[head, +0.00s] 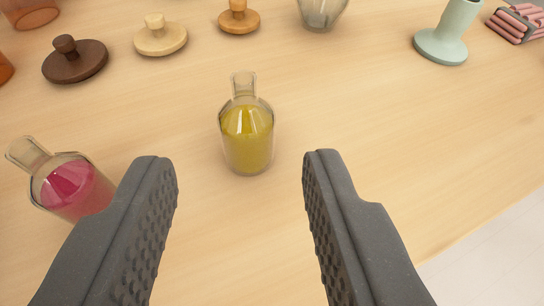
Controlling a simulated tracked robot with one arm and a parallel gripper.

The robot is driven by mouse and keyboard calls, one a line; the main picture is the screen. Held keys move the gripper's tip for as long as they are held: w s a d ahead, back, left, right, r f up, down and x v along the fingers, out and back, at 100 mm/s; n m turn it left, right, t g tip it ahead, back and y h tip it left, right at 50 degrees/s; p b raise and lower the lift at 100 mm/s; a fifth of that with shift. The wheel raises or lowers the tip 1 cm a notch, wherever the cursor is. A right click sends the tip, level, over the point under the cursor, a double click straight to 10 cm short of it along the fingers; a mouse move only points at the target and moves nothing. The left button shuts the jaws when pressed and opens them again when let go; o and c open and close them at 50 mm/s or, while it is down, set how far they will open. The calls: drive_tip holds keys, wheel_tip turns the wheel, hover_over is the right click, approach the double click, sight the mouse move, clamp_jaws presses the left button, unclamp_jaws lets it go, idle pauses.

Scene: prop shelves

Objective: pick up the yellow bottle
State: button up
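The yellow bottle (247,138) is a clear glass bottle with yellow contents and a narrow open neck. It stands upright on the wooden shelf, near the middle of the head view. My gripper (240,160) is open, with a dark finger at each side and a wide gap between them. The bottle shows in this gap, a little beyond the fingertips and closer to the left one. Neither finger appears to touch it.
A bottle with pink contents (74,188) stands at the left, partly behind my left finger. Wooden lids (160,38), a glass vessel (321,12), a mint-green holder (441,45) and a pink bundle (518,22) stand farther back. The shelf (400,130) is clear right of the yellow bottle; its edge is at lower right.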

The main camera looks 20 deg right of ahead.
sight(244, 98)
drive_tip(key=b+x, duration=0.1)
drive_tip(key=x, duration=0.7)
drive_tip(key=b+x, duration=0.1)
drive_tip(key=x, duration=0.1)
drive_tip(key=b+x, duration=0.1)
drive_tip(key=x, duration=0.1)
drive_tip(key=shift+w+f, duration=0.1)
drive_tip(key=shift+f, duration=0.25)
drive_tip(key=shift+w+d, duration=0.1)
drive_tip(key=shift+w, duration=0.2)
clamp_jaws()
